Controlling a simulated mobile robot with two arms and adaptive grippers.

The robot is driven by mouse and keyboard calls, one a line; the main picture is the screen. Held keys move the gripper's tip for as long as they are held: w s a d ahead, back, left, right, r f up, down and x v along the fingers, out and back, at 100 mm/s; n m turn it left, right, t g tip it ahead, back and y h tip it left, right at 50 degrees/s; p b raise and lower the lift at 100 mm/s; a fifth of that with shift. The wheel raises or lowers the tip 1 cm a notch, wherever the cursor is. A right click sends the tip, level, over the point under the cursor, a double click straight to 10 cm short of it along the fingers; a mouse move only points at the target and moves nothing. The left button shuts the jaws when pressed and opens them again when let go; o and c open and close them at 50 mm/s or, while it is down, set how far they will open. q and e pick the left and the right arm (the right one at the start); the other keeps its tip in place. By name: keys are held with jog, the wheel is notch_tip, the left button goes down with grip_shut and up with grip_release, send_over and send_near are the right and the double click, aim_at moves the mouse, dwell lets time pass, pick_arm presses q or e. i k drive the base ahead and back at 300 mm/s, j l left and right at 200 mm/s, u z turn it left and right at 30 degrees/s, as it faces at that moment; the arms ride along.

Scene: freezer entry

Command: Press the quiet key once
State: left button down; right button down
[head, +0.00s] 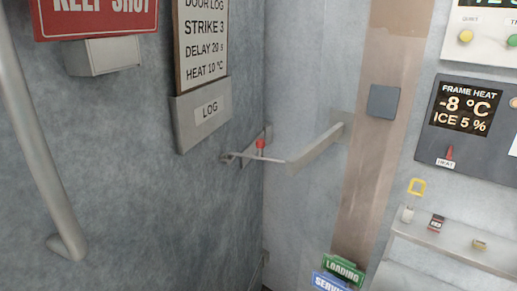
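The quiet key is a round yellow button (465,36) under a small label that reads QUIET. It sits on a white panel (484,58) at the top right of the head view, which the picture's edge cuts off. A green button (512,41) is to its right, partly cut off. A dark display with green characters shows above the buttons, also cut off. Neither of my grippers is in the head view, so nothing is seen near the key.
Below the panel is a dark frame heat box (440,150) reading -8 °C and ICE 5 %, with a red lever. A latch with a red knob (260,144) and a long door handle (35,150) project further left.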

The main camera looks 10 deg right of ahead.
aim_at(466, 37)
jog(key=z, duration=2)
